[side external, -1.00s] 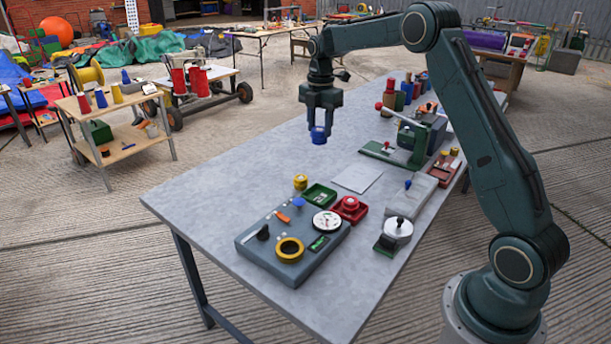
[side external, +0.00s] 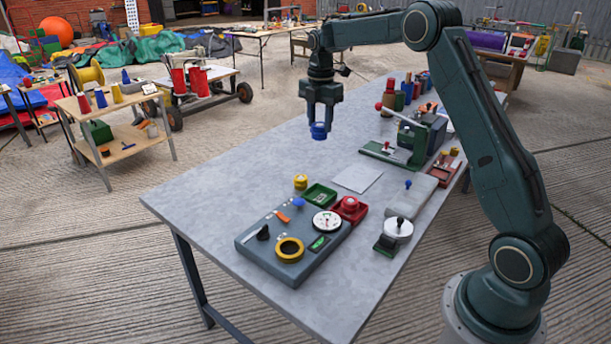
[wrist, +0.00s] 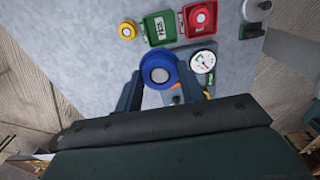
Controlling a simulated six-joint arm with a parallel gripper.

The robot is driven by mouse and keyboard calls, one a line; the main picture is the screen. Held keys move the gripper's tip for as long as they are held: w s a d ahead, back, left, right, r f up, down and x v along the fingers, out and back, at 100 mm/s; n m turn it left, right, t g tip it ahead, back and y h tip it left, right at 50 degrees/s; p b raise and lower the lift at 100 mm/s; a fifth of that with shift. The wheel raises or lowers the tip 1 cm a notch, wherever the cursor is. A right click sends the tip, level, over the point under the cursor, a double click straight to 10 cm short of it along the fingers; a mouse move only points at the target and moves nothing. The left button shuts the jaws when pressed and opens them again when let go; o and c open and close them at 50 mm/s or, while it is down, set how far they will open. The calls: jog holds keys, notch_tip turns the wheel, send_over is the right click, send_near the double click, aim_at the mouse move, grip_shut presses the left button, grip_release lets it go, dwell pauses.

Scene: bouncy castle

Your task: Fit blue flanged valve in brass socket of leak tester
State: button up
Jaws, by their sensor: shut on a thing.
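The blue flanged valve (side external: 319,131) hangs between the fingertips of my gripper (side external: 318,122), well above the grey table. In the wrist view the valve (wrist: 158,70) shows as a blue ring with a pale disc in its middle, with the gripper's fingers (wrist: 158,88) on either side of it. The leak tester (side external: 293,240) is a grey-blue panel at the table's near end. Its brass socket (side external: 289,249) is a yellow ring around a dark opening. A white dial (side external: 326,222) and a small green display (side external: 319,243) sit on the same panel. In the wrist view the valve and gripper hide most of the panel.
A green tray (side external: 320,196), a red tray (side external: 349,209) and a yellow valve (side external: 300,181) stand behind the tester. A round metal device (side external: 397,229) is at the right. A green lever press (side external: 405,140) stands farther back. The table's left side is clear.

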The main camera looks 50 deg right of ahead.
jog(key=shift+r, duration=1.35)
jog(key=shift+a, duration=0.1)
jog(key=s+a+f+n, duration=0.2)
jog(key=s+a+f, duration=0.1)
jog(key=a, duration=0.5)
jog(key=s+a+f+n, duration=0.2)
jog(key=a+f, duration=0.3)
jog(key=a, duration=0.3)
jog(key=s+a+f+n, duration=0.2)
jog(key=s+a+f, duration=0.2)
jog(key=a, duration=0.4)
jog(key=shift+s+a+f, duration=0.25)
jog(key=shift+s+a, duration=0.05)
jog(key=shift+s, duration=0.1)
jog(key=shift+f, duration=0.15)
jog(key=shift+f, duration=2.2)
jog(key=shift+f, duration=0.8)
dwell(0.6)
